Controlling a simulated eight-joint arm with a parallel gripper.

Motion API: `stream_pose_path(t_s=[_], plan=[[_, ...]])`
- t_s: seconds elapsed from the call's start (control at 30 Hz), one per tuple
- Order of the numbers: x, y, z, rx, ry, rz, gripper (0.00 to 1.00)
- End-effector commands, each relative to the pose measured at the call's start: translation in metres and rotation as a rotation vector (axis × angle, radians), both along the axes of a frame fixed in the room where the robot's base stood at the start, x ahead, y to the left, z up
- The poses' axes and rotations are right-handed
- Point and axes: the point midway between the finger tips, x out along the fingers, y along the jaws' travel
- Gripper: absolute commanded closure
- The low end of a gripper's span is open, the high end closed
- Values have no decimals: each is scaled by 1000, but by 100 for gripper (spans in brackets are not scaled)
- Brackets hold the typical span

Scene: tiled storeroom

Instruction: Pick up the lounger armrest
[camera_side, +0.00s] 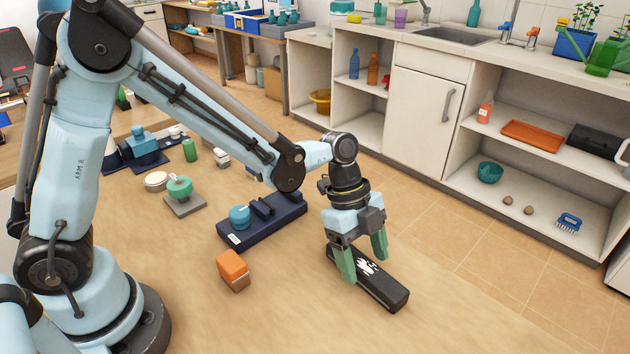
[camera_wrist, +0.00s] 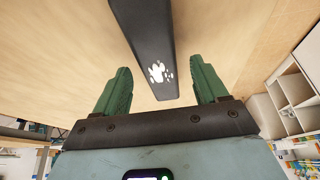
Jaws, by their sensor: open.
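The lounger armrest appears to be the long black bar (camera_side: 382,288) with a white paw-like mark, lying on the wooden table. In the wrist view the black bar (camera_wrist: 147,45) runs from the top edge down to between the fingers, its marked end nearest. In the wrist view my gripper (camera_wrist: 163,85) shows a gap between each finger and the bar. The side view does not show clearly how deep the fingertips reach.
An orange block (camera_side: 233,270) sits left of the bar. A dark blue fixture (camera_side: 285,222) with a teal knob stands behind it. A grey base with a green knob (camera_side: 180,188) is farther left. The table in front of the bar is clear. White shelving (camera_side: 455,150) stands beyond the table.

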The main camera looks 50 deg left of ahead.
Motion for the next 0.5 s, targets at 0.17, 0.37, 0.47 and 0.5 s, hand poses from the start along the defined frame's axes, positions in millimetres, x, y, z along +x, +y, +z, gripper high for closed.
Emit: stream_pose_path(t_s=[0.17, 0.37, 0.47, 0.5], plan=[[0, -7, -16, 0, 0, -1, 28], [-1, -8, -19, 0, 0, 0, 28], [-1, -7, -19, 0, 0, 0, 28], [-1, -7, -19, 0, 0, 0, 34]])
